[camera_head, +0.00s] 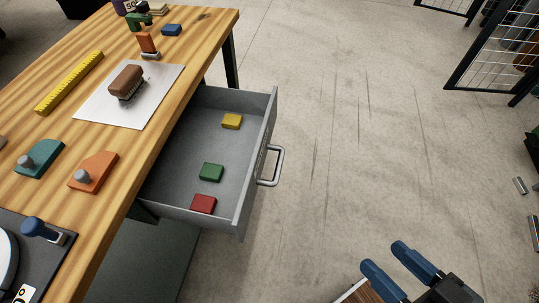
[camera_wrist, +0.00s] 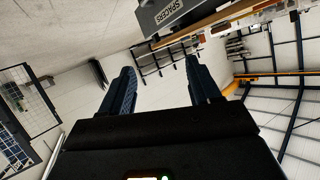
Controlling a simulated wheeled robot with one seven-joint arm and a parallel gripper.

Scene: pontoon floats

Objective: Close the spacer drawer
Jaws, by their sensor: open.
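The grey spacer drawer (camera_head: 190,209) is pulled out from under the wooden bench, to the right in the head view. It holds a yellow block (camera_head: 232,121), a green block (camera_head: 211,172) and a red block (camera_head: 203,204). Its bar handle (camera_head: 279,166) is on the right-hand front face. In the wrist view the drawer front (camera_wrist: 155,17) shows at the top with a "SPACERS" label (camera_wrist: 169,12). My gripper (camera_head: 382,262) is open and empty, apart from the drawer, to the lower right of the handle. Its two blue fingers also show in the wrist view (camera_wrist: 160,85).
The wooden bench top (camera_head: 190,50) carries a brush (camera_head: 126,82) on a white sheet, a yellow bar (camera_head: 70,82), and teal and orange pieces. Open concrete floor (camera_head: 350,130) lies right of the drawer. A mesh fence (camera_head: 495,50) stands at upper right.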

